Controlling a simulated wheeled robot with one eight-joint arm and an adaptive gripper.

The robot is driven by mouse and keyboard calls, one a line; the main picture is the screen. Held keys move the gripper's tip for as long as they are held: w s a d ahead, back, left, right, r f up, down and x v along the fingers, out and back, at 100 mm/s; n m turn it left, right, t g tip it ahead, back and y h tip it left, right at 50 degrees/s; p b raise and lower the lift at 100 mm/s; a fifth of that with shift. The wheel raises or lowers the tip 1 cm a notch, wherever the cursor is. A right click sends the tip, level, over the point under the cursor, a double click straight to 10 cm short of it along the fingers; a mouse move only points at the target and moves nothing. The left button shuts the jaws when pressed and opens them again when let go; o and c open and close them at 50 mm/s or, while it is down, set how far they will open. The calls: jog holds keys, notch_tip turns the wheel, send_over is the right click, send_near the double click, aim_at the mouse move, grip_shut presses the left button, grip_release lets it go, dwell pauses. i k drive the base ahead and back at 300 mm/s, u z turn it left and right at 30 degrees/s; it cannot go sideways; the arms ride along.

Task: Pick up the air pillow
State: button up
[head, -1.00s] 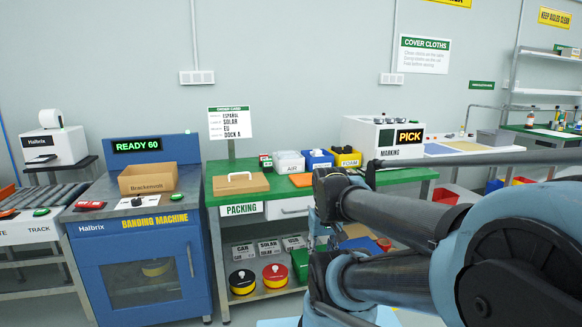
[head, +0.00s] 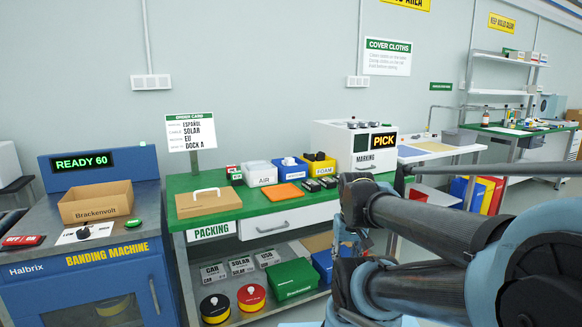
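A white bin labelled AIR (head: 261,175) stands at the back of the green packing bench (head: 188,183). No separate air pillow can be made out; the inside of the bin is too small to read clearly. My folded arm fills the lower right of the head view and covers the right end of the bench. The fingers of my gripper cannot be made out.
A blue bin (head: 291,170) and a yellow FOAM bin (head: 319,165) stand right of the AIR bin. A closed carton (head: 208,203) and an orange pad (head: 284,192) lie in front. The banding machine (head: 95,265) stands left, the marking machine (head: 352,145) right.

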aim_at(259, 166)
jog(key=z, duration=0.1)
jog(key=i, duration=1.2)
jog(key=u, duration=0.35)
